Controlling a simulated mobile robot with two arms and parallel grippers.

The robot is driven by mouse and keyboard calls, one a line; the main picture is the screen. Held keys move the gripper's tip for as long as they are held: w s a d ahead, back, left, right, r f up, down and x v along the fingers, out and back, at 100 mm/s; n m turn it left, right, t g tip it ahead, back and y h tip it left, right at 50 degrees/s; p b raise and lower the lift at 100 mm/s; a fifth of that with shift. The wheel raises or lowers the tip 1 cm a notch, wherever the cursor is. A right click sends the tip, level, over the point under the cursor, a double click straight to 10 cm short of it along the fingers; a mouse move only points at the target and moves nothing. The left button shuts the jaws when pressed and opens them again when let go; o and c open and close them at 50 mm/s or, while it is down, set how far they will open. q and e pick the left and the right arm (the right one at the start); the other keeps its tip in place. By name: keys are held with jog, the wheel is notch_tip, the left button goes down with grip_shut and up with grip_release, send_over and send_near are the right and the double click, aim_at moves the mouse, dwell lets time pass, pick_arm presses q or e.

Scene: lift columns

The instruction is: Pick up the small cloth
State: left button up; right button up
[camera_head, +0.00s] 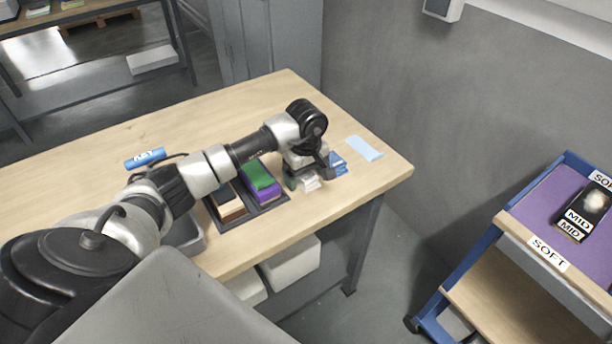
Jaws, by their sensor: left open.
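A flat light-blue piece that looks like a small cloth (364,148) lies on the wooden table (130,145) near its right corner. My left arm reaches across the table from the left. My left gripper (310,178) points down over the table, left of and apart from the light-blue piece. It is open. A small whitish item (311,184) shows under and between its fingers; I cannot tell whether they touch it. A blue item (338,161) lies just right of the gripper, partly hidden by it. My right gripper is out of view.
A blue-framed cart (477,250) stands at right. A grey wall (400,80) rises behind the table.

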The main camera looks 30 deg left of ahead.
pick_arm(q)
jog(key=c, duration=1)
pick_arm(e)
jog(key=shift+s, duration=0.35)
pick_arm(q)
jog(key=shift+r, duration=0.1)
jog(key=shift+r, duration=0.55)
notch_tip(320, 180, up, 3)
jog(key=shift+f+b, duration=0.1)
jog(key=shift+b, duration=0.5)
jog(key=w+d+r, duration=0.1)
jog(key=d+r, duration=0.1)
jog(key=d, duration=0.1)
jog(key=d+r+b, duration=0.1)
jog(key=d+r, duration=0.1)
jog(key=d, duration=0.2)
jog(key=w+d+r+b, duration=0.1)
jog(key=d+r, duration=0.2)
jog(key=d, duration=0.1)
jog(key=shift+w+d, duration=0.2)
jog(key=shift+w, duration=0.15)
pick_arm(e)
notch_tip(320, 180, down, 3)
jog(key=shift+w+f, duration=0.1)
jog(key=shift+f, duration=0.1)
